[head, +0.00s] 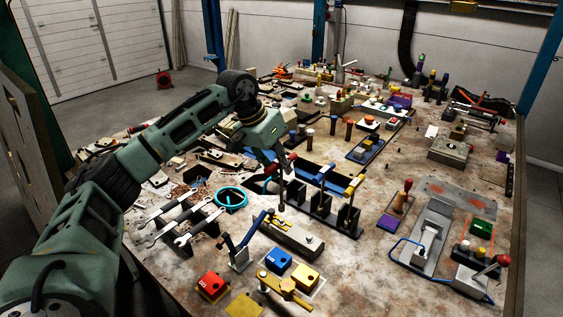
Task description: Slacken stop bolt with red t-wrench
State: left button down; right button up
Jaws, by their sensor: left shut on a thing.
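My left gripper (281,160) reaches in from the left and is shut on the red t-wrench (281,190). Red shows at the handle by the fingers, and most of the handle is hidden by the gripper. The wrench's thin shaft hangs about upright, its lower end at the back part of a grey block (298,240) with yellow pieces. The stop bolt is too small to make out there, and I cannot tell whether the wrench tip sits on it. My right gripper is not in view.
A rack of blue-handled tools (323,205) stands close right of the wrench. Wrenches (190,233) on a dark rack and a teal ring (231,198) lie left. Red (212,286), blue (278,261) and yellow (305,276) boxes stand in front. Bare tabletop (365,262) lies right.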

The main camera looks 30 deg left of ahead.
pick_arm(q)
jog(key=shift+n+y, duration=0.3)
jog(key=shift+n, duration=0.5)
jog(key=shift+n+t+y, duration=0.4)
jog(key=shift+n+y, duration=0.1)
jog(key=shift+n, duration=0.8)
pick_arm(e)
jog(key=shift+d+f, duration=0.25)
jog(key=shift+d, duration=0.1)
pick_arm(q)
jog(key=shift+b, duration=0.3)
jog(key=shift+f+b, duration=0.95)
jog(key=shift+f, duration=0.5)
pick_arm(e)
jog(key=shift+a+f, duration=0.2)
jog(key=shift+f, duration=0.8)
pick_arm(q)
jog(key=shift+f+b, duration=0.65)
jog(key=shift+f, duration=0.3)
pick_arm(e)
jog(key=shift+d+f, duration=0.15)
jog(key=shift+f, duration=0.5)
